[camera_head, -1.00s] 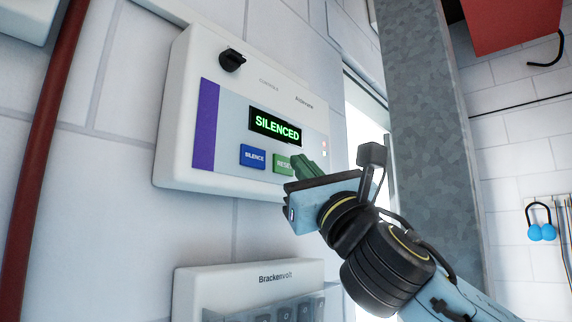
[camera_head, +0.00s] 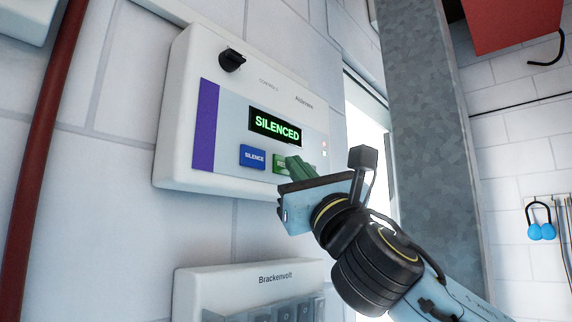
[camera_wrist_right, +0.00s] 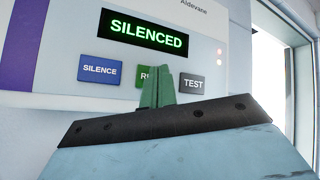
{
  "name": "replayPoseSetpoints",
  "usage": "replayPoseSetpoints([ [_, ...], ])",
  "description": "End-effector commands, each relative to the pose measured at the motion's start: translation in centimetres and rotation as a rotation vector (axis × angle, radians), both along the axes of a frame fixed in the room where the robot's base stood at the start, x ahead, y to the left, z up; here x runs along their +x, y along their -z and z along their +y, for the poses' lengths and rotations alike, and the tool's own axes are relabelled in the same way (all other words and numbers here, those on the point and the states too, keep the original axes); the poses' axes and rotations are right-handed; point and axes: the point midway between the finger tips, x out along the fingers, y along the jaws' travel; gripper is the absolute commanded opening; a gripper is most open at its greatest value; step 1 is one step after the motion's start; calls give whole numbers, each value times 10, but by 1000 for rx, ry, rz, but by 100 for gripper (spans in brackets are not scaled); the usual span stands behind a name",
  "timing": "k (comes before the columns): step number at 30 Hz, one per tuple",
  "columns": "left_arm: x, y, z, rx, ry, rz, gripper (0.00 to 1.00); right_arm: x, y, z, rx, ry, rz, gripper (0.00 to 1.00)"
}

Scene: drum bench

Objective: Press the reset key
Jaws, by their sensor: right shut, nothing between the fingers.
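The white control panel (camera_head: 180,150) hangs on the wall, and its display (camera_head: 275,127) reads SILENCED in green. The green reset key (camera_head: 280,163) is partly hidden behind my right gripper (camera_head: 293,163). In the right wrist view the reset key (camera_wrist_right: 146,73) shows between the blue SILENCE key (camera_wrist_right: 100,70) and the dark TEST key (camera_wrist_right: 192,84). My right gripper's green fingers (camera_wrist_right: 157,88) are shut and empty, and overlap the reset key there. I cannot tell whether the fingertips touch it. My left gripper is not in view.
A black knob (camera_head: 232,60) sticks out at the panel's top left. A Brackenvolt box (camera_head: 250,279) is mounted below the panel. A grey column (camera_head: 425,130) stands to the right, and a red pipe (camera_head: 45,150) runs down the left wall.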

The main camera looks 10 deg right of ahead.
Motion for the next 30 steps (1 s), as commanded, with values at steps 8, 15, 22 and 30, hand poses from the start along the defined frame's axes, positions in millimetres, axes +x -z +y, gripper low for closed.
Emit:
replayPoseSetpoints([
  [8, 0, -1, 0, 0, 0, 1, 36, 3, 0, 2, 1, 0, 1, 0],
  [15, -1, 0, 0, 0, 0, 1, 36, -2, 0, -1, 0, 0, 0, 0],
  [22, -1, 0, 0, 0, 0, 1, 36, -8, 1, -6, 0, 0, 0, 0],
  [30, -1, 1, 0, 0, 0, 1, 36, -10, 0, -8, 0, 0, 0, 0],
])
